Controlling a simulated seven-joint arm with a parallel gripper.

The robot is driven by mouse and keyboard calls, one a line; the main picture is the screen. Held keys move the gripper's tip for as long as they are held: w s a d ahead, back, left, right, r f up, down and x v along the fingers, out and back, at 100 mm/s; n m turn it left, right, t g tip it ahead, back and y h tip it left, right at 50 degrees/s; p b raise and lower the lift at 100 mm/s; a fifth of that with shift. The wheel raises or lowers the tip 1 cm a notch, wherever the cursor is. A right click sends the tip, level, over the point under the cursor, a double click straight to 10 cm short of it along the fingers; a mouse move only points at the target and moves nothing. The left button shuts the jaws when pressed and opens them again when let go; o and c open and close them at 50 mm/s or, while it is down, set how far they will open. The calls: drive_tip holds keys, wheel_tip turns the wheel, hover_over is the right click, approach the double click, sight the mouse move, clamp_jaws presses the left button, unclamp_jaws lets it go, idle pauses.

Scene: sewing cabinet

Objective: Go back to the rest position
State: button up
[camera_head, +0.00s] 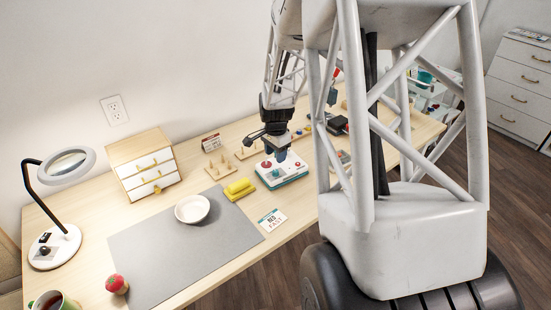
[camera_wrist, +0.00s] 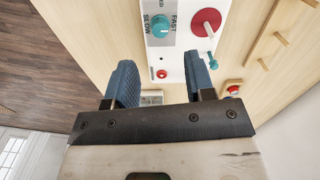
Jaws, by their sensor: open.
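My gripper (camera_wrist: 160,88) is open in the wrist view, with its two blue finger pads apart and nothing between them but the lower part of a white control box (camera_wrist: 178,62). In the head view my gripper (camera_head: 281,156) points down just above that control box (camera_head: 283,176), which has a red knob and a teal base. In the wrist view the box shows a teal knob (camera_wrist: 161,27), a large red knob (camera_wrist: 206,22) and a small teal lever (camera_wrist: 212,60). I cannot tell whether the fingers touch the box.
A yellow block (camera_head: 239,188), a white bowl (camera_head: 192,209) on a grey mat (camera_head: 150,255), a small drawer cabinet (camera_head: 146,163) and a magnifier lamp (camera_head: 66,165) stand to the left. Wooden peg stands (camera_head: 220,167) are behind. My own white column hides the table's right part.

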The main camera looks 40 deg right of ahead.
drive_tip(key=shift+r, duration=0.15)
idle(0.5)
drive_tip(key=s+a+r+n+t, duration=0.1)
drive_tip(key=s+a+r+n, duration=0.3)
drive_tip(key=a+r, duration=0.45)
drive_tip(key=s+a+r+n, duration=0.45)
drive_tip(key=a+r, duration=0.25)
drive_tip(key=a, duration=0.2)
drive_tip(key=s+a+r+n, duration=0.2)
drive_tip(key=s+a, duration=0.2)
drive_tip(key=s, duration=0.2)
drive_tip(key=s+a+r+n+t, duration=0.1)
drive_tip(key=s+a+r+n, duration=0.1)
drive_tip(key=s, duration=0.4)
drive_tip(key=s+a+r+n, duration=0.2)
drive_tip(key=s+a+n, duration=0.2)
drive_tip(key=s+a, duration=0.2)
drive_tip(key=shift+r+t, duration=0.3)
drive_tip(key=shift+r, duration=0.1)
